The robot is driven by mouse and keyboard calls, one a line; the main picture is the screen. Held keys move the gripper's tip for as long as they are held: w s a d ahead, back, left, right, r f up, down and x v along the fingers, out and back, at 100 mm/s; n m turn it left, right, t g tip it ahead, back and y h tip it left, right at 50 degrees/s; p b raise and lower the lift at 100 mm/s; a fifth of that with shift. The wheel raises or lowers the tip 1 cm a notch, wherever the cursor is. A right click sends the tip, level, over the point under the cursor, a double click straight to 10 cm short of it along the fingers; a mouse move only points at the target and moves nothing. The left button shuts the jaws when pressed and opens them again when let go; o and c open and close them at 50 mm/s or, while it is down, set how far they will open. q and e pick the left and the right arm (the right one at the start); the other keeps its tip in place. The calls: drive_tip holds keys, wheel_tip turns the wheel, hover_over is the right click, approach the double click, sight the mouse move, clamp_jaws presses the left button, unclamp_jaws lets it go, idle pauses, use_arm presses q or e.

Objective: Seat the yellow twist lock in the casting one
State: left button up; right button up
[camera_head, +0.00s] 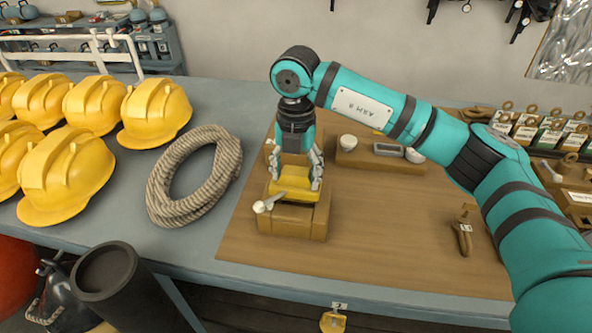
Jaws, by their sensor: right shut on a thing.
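The yellow twist lock (291,180) is at the top of a brown block-shaped casting (292,219) on the wooden board. My right gripper (296,176) points straight down over it and is shut on it, one finger on each side. The lock's lower part is hidden, so I cannot tell how deep it sits in the casting. A pale knob on a short lever (261,206) shows at the casting's front left. My left gripper is not in view.
A coil of rope (163,205) and several yellow helmets (62,170) lie to the left. Another brown block (362,155) with a white knob stands behind right. A small brown shackle-like piece (464,232) lies right. The board's front middle (375,255) is clear.

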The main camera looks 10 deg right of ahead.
drive_tip(key=shift+f+b, duration=1)
drive_tip(key=shift+f, duration=0.25)
drive_tip(key=o, duration=1.8)
drive_tip(key=shift+f, duration=0.1)
wheel_tip(320, 180, up, 12)
drive_tip(key=shift+r, duration=0.1)
